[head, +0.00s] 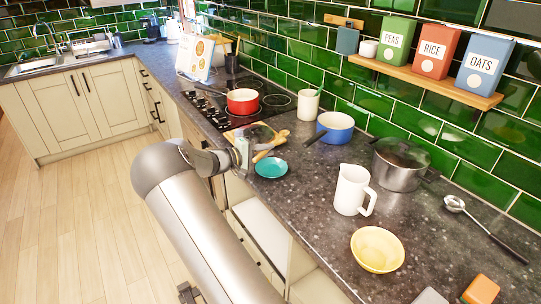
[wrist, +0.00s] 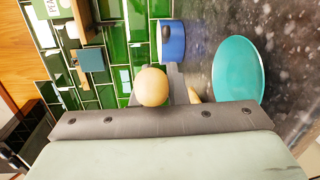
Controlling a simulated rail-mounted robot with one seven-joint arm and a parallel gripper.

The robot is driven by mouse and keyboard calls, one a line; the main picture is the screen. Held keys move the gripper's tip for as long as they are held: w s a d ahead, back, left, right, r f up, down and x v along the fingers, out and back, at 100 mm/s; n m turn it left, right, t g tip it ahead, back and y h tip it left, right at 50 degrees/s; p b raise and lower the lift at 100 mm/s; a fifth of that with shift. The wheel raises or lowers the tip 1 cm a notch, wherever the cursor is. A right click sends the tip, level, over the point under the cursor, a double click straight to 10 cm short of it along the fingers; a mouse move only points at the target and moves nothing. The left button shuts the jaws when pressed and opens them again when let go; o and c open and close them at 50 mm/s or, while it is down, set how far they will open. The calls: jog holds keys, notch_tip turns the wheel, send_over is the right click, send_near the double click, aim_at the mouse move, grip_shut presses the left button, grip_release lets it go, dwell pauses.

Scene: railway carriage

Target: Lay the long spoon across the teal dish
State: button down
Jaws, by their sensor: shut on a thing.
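The teal dish (head: 272,168) sits on the dark counter near its front edge. It also shows at the right of the wrist view (wrist: 240,75). My gripper (head: 243,152) is just left of the dish and above the counter, shut on what looks like the wooden long spoon (head: 262,155). In the head view one light-brown end of the spoon sticks out toward the dish's far side. In the wrist view a round tan end (wrist: 152,87) shows beyond the gripper, apart from the dish. The gripped part is hidden.
A wooden board (head: 240,137) lies behind my gripper. A blue pot (head: 336,127), white jug (head: 352,190), yellow bowl (head: 377,250) and steel pot (head: 400,165) stand to the right. A metal ladle (head: 485,228) lies at far right. A red pan (head: 243,101) is on the hob.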

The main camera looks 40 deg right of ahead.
aim_at(265, 176)
jog(key=shift+w, duration=0.2)
jog(key=shift+f+b, duration=0.1)
jog(key=shift+b, duration=0.45)
jog(key=shift+s+f+b, duration=0.1)
jog(key=shift+f+b, duration=0.15)
jog(key=shift+b, duration=0.05)
notch_tip(265, 176, down, 6)
jog(key=b, duration=0.6)
jog(key=shift+r, duration=0.25)
jog(key=c, duration=1.3)
grip_release()
jog(key=shift+c, duration=0.2)
jog(key=shift+r, duration=0.15)
